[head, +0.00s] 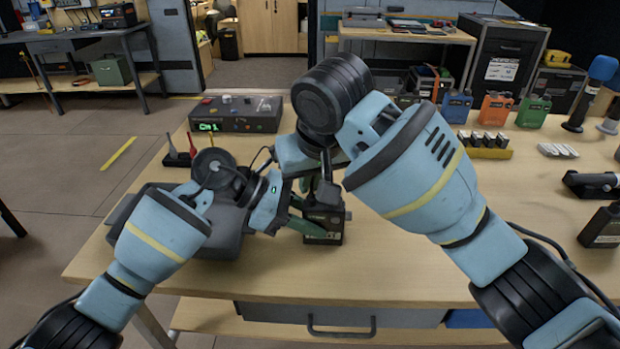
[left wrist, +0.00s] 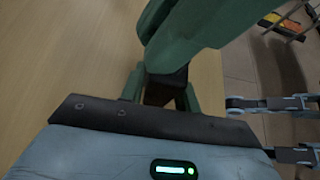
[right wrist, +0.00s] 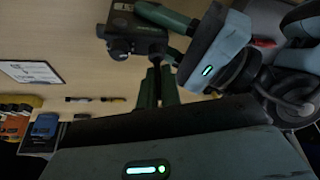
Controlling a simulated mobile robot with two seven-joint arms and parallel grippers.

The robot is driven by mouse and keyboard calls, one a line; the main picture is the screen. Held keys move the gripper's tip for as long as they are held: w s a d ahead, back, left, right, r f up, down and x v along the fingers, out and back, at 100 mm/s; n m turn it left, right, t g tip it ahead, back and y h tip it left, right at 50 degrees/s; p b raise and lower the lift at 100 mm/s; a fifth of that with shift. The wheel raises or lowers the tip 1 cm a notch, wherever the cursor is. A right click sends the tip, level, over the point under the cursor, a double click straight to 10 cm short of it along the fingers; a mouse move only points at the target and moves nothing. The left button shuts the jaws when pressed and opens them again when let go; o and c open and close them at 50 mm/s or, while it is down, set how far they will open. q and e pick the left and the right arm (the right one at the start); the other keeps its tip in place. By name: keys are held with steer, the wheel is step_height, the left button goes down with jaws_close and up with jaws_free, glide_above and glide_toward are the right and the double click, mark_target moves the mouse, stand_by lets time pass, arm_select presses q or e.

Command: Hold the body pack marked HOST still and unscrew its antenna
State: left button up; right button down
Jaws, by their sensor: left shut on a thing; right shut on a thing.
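A dark body pack (head: 322,228) stands upright near the front middle of the table; I cannot read its marking. It also shows in the right wrist view (right wrist: 135,38). My left gripper (head: 306,226) is shut on the pack's body from the left, its green fingers against the sides. In the left wrist view its fingertips (left wrist: 163,92) have a dark part of the pack between them. My right gripper (head: 326,192) is above the pack, pointing down, shut at its top where the antenna sits.
A dark bulky object (head: 205,235) lies beside my left forearm. A control box (head: 236,114) with a green display and a small stand of antennas (head: 180,155) are behind. Orange (head: 495,108), blue and green packs line the back right.

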steer(key=n+y, duration=0.1)
steer(key=n, duration=0.2)
steer(key=shift+n+g, duration=0.3)
steer(key=shift+n, duration=0.1)
steer(key=shift+n, duration=0.4)
steer(key=n+g+y, duration=0.1)
steer(key=n, duration=0.2)
steer(key=shift+s+a, duration=0.15)
steer(key=n+g, duration=0.1)
steer(key=n, duration=0.3)
steer(key=shift+s+g+y, duration=0.1)
steer(key=shift+g+y, duration=0.2)
steer(key=shift+g, duration=0.1)
steer(key=shift+s+n+g, duration=0.1)
steer(key=shift+n+g, duration=0.7)
steer(key=shift+n, duration=1.3)
